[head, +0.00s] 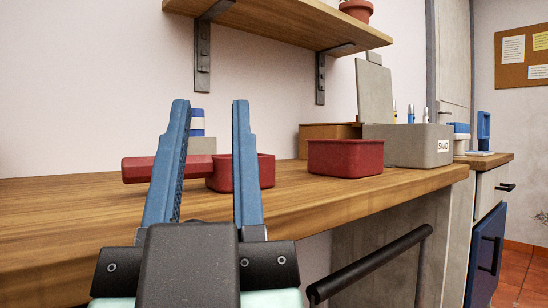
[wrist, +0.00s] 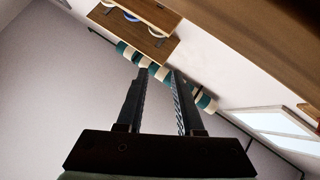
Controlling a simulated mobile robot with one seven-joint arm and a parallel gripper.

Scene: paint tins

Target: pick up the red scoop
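The red scoop (head: 219,174) lies on the wooden workbench in the head view, a box-shaped bowl with a thick bar-like handle (head: 138,170) reaching left. My gripper (head: 210,103) is open and empty, its two blue fingers pointing upward in the picture in front of the scoop. The left finger hides part of the handle and the right finger hides part of the bowl. In the wrist view my gripper (wrist: 160,70) shows spread fingers with nothing between them, and the scoop is not in that view.
The workbench (head: 60,205) runs along the wall. Right of the scoop stand a red open box (head: 345,158) and a grey bin marked SAND (head: 408,150) with its lid up. A wooden shelf (head: 275,25) hangs above. A dark rail (head: 368,266) runs below the bench edge.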

